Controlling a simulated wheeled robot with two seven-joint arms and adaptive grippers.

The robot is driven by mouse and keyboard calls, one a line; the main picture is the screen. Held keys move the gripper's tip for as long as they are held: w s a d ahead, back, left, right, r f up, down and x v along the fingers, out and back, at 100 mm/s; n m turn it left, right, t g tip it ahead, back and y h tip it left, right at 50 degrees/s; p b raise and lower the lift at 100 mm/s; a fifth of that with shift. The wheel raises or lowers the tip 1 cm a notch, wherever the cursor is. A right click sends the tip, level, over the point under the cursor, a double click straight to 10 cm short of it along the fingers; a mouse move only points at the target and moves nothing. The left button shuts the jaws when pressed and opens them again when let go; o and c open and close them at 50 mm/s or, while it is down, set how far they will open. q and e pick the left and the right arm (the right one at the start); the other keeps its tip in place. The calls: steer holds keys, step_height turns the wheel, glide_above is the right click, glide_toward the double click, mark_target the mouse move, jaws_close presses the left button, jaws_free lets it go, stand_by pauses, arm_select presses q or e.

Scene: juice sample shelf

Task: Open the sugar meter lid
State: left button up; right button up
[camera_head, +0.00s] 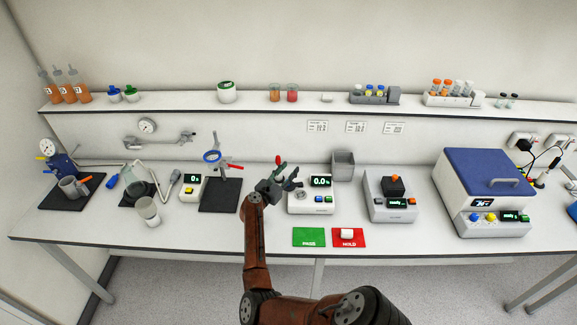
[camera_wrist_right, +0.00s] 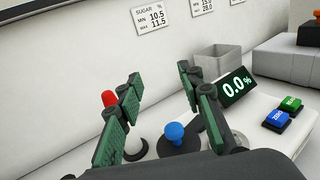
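The sugar meter (camera_head: 308,203) is a white box on the bench with a lit 0.0 display and a blue and a green button. It also shows in the wrist view (camera_wrist_right: 262,130). Its lid appears to be the dark round piece with a blue knob (camera_wrist_right: 175,132); my gripper hides this part in the head view. My right gripper (camera_head: 284,178) is over the meter's left side. In the wrist view its green-padded fingers (camera_wrist_right: 158,76) are spread and empty, one on each side of the knob. My left gripper is out of view.
A red-topped dropper (camera_wrist_right: 109,98) stands close to the left finger. A grey bin (camera_head: 343,165) stands behind the meter. A green pad (camera_head: 308,237) and a red pad (camera_head: 345,243) lie in front. A black-topped device (camera_head: 389,205) stands to the right.

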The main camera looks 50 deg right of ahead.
steer(key=shift+r, duration=1.9)
